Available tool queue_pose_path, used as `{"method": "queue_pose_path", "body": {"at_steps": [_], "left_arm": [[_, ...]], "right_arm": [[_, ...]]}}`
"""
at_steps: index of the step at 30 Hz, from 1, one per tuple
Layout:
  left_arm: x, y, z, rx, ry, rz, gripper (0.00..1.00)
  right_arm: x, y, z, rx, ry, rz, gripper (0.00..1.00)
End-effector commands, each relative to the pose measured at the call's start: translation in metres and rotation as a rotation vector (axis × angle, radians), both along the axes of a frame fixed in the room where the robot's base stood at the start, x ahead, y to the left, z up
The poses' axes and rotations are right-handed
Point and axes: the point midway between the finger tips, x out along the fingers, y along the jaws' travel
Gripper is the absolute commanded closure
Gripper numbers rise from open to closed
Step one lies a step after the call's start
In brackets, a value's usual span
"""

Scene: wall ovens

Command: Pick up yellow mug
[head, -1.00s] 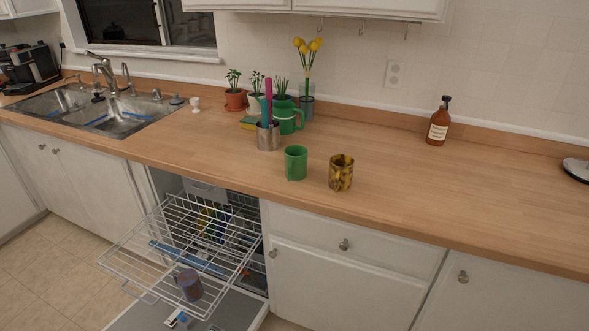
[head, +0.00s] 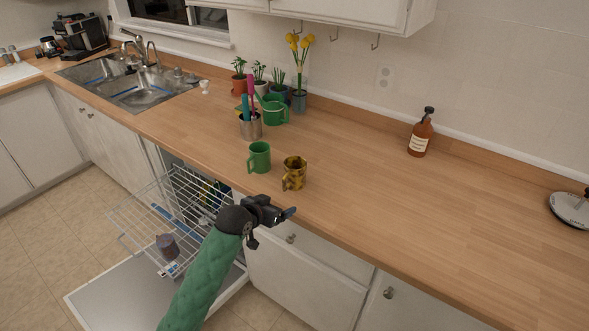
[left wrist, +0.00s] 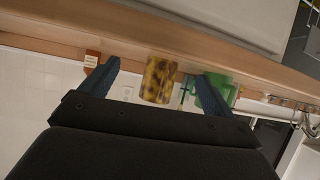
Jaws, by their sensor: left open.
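The yellow mug (head: 294,173), mottled yellow and dark brown, stands upright near the counter's front edge. Its handle faces front left. My left gripper (head: 284,214) is open and empty, in front of the counter edge and apart from the mug. In the left wrist view, which is turned upside down, the yellow mug (left wrist: 159,80) shows between the two spread fingers (left wrist: 160,82), some way beyond them. A green mug (head: 259,157) stands just left of the yellow mug; it also shows in the left wrist view (left wrist: 220,88), partly behind a finger. My right gripper is not in view.
A metal utensil cup (head: 250,127), a green watering can (head: 275,112) and potted plants stand behind the mugs. A brown bottle (head: 420,137) stands at the back right. The open dishwasher rack (head: 135,222) juts out below the counter. The counter (head: 400,210) right of the mugs is clear.

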Motion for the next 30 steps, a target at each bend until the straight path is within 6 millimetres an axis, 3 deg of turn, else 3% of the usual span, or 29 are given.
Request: {"method": "queue_pose_path", "body": {"at_steps": [1,3,9,23,30], "left_arm": [[0.013,-0.001,0.02,-0.006,-0.027,-0.005,0.11],[0.027,-0.002,0.036,-0.014,-0.056,-0.011,0.11],[0.048,-0.004,0.058,-0.028,-0.098,-0.019,0.11],[0.073,-0.021,0.052,-0.03,-0.103,-0.021,0.11],[0.09,-0.036,0.052,-0.03,-0.102,-0.019,0.11]], "right_arm": [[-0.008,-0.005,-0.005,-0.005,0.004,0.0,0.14],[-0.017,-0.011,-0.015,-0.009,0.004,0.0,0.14],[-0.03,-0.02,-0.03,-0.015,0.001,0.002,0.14],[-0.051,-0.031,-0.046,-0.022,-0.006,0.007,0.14],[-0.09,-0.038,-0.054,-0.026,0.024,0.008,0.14]]}}
